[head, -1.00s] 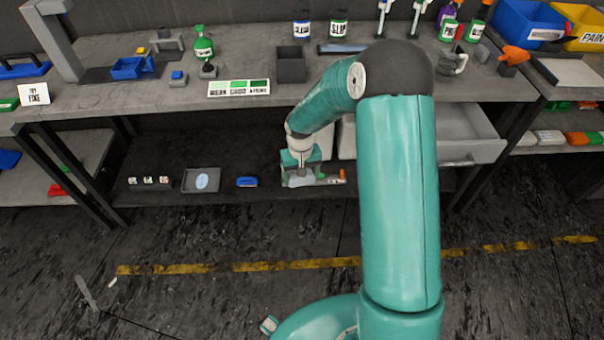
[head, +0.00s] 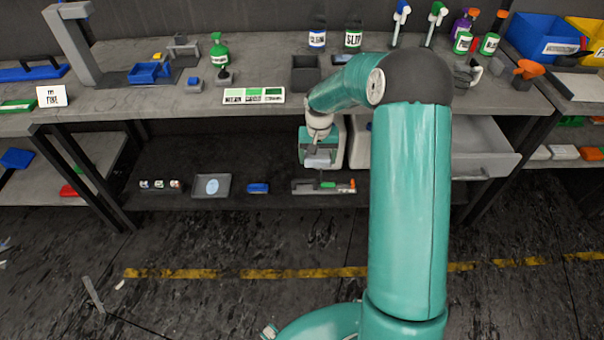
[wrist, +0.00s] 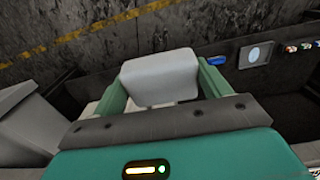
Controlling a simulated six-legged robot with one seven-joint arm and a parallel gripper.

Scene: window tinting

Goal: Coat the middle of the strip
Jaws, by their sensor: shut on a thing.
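My gripper (head: 319,150) is shut on a pale grey block (head: 320,161), which it holds in the air in front of the lower shelf. In the wrist view the block (wrist: 160,78) sits between the two green fingers. A strip with three green shades and labels (head: 253,96) lies flat near the front edge of the bench top, up and to the left of my gripper and apart from it. Its middle panel is mid green; the lettering is too small to read surely. A dark holder with green and orange parts (head: 323,186) lies on the lower shelf below the block.
The lower shelf (head: 230,155) also bears a grey tray with a pale oval (head: 212,186), a blue piece (head: 258,188) and small labelled pots (head: 160,184). The bench top edge overhangs my gripper.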

